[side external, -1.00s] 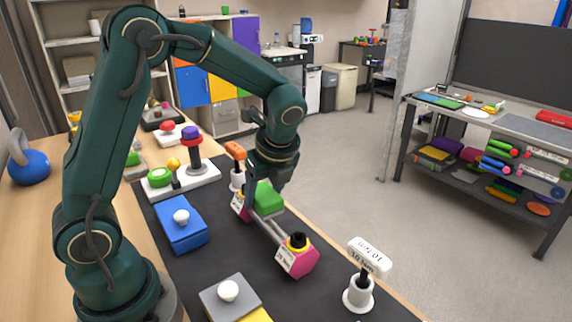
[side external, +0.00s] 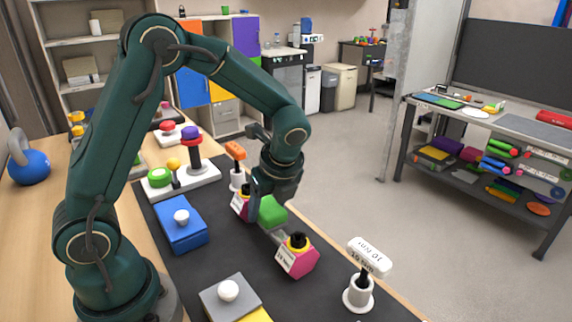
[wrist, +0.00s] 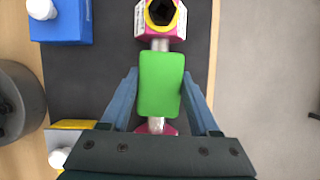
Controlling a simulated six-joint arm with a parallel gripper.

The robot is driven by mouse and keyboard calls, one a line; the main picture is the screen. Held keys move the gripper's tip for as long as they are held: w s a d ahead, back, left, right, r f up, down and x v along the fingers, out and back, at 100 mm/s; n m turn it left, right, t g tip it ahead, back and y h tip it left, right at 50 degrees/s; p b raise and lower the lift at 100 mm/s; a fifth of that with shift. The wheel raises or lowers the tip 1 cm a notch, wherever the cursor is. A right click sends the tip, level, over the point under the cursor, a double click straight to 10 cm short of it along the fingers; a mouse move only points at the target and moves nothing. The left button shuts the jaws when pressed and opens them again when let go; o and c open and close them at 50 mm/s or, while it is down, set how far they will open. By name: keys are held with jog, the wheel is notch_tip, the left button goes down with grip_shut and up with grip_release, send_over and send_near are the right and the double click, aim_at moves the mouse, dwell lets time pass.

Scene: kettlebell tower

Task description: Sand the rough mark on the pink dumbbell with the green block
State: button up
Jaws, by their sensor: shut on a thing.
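The pink dumbbell (side external: 298,262) lies on the dark mat, with a hexagonal pink head at each end and a grey metal handle between. Its near head has a yellow ring, a black centre and a white label. My gripper (side external: 270,205) is shut on the green block (side external: 271,212) over the handle. In the wrist view the green block (wrist: 161,84) lies between my two fingers and covers the middle of the handle. The pink head (wrist: 161,18) shows above it and a bit of pink shows below. The rough mark is hidden or too small to tell.
A blue block with a white knob (side external: 181,224) and a grey block with a white knob (side external: 230,298) sit left of the dumbbell. A white-handled tool in a holder (side external: 359,293) stands at right, an orange-handled one (side external: 236,165) behind. A blue kettlebell (side external: 28,165) is far left.

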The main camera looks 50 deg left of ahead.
jog(key=shift+a, duration=0.55)
jog(key=shift+r, duration=4.1)
